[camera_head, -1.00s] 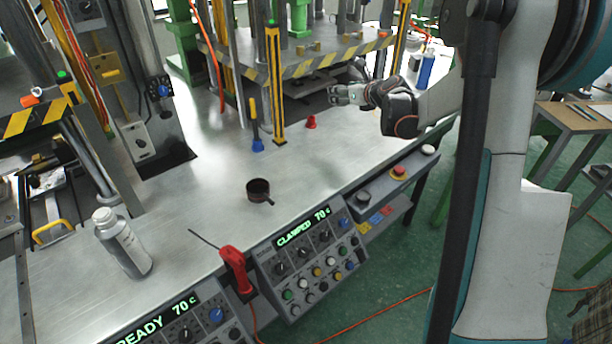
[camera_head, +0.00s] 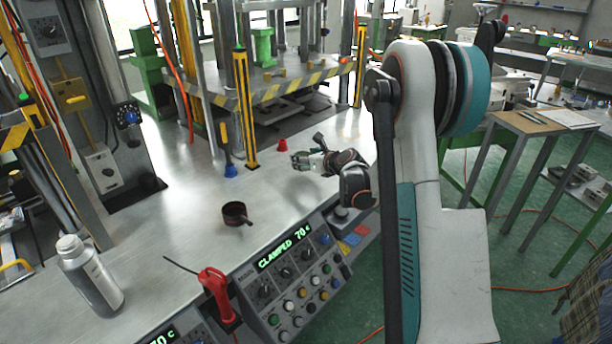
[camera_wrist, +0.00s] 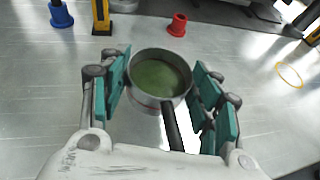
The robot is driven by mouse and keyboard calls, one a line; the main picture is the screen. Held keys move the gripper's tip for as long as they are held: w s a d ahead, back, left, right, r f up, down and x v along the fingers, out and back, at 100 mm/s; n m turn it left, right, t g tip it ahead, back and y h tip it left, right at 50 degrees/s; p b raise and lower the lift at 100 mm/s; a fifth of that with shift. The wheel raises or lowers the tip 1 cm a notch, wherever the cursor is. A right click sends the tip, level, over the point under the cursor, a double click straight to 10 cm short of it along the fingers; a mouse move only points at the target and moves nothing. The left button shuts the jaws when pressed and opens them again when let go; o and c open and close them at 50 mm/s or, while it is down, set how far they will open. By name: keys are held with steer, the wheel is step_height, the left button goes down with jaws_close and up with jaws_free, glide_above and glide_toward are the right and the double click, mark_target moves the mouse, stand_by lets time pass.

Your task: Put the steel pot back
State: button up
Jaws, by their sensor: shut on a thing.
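A steel pot (camera_wrist: 160,58) with a black handle (camera_wrist: 171,128) sits between the teal pads of my gripper (camera_wrist: 162,80) in the wrist view. My gripper is shut on it. The inside of the pot looks green, and the handle points back toward the wrist. In the head view, my gripper (camera_head: 302,160) is over the bench at its right part, and the pot is hard to make out there. I cannot tell whether the pot's base touches the bench. A thin yellow ring (camera_wrist: 289,75) is marked on the bench, to the right of the pot.
A small red cup-like piece (camera_head: 282,145) and a blue-based tool (camera_head: 230,170) stand behind. A dark pot (camera_head: 237,213), a grey bottle (camera_head: 88,275) and a red-handled tool (camera_head: 217,292) are to the left. The control panel (camera_head: 290,270) lines the front edge. Striped press posts rise behind.

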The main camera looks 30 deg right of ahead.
steer(key=shift+f+b, duration=0.9)
steer(key=shift+f, duration=1.5)
steer(key=shift+r, duration=0.1)
steer(key=o, duration=1.3)
